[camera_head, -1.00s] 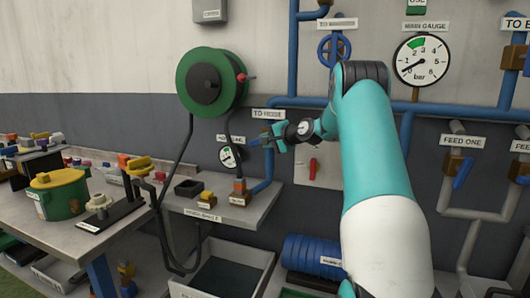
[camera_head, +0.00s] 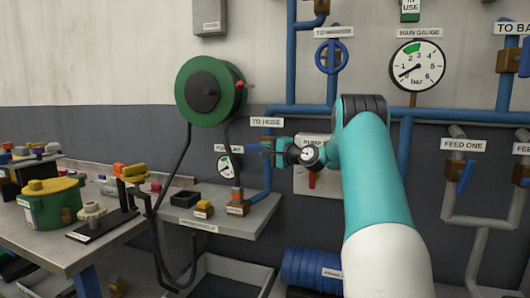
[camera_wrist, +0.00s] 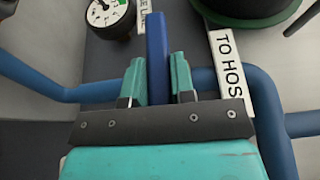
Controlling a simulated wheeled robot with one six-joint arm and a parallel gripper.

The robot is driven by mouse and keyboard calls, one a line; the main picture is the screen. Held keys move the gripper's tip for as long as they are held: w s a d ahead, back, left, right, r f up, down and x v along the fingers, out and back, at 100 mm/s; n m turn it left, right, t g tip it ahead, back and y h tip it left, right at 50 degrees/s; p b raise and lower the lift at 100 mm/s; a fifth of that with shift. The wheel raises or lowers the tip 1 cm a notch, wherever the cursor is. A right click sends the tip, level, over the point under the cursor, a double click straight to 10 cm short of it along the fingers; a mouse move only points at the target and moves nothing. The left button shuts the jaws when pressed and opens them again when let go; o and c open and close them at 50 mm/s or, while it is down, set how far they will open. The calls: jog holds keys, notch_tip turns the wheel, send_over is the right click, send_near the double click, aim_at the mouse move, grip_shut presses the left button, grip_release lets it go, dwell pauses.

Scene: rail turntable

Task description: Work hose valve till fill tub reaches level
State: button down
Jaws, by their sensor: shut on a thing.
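My gripper (camera_head: 266,149) is shut on the blue lever (camera_head: 252,149) of the hose valve, below the TO HOSE label (camera_head: 264,122). In the wrist view the blue lever (camera_wrist: 157,50) stands between the two teal fingers of my gripper (camera_wrist: 158,80). The valve body is mostly hidden behind my gripper. The grey fill tub (camera_head: 238,262) stands on the floor below the shelf, cut off by the bottom edge. Its inside looks dark, and I cannot read a level. The black hose (camera_head: 160,235) hangs from the green reel (camera_head: 208,90) and loops down beside the tub.
A small gauge (camera_head: 225,167) sits left of the valve, above the wall shelf (camera_head: 225,222) with small fittings. The main gauge (camera_head: 417,65) needle points near 1 bar. A workbench (camera_head: 85,247) with a green pot (camera_head: 52,207) is at left. Blue pipes run along the wall.

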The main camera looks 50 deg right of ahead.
jog(key=shift+s+d, duration=0.1)
jog(key=shift+d, duration=0.15)
jog(key=c, duration=1)
grip_release()
jog(key=shift+d, duration=0.1)
jog(key=shift+o, duration=0.2)
jog(key=shift+a, duration=0.2)
jog(key=s+b, duration=0.3)
jog(key=s, duration=1.4)
jog(key=shift+s+f+b, duration=0.15)
jog(key=shift+b, duration=0.2)
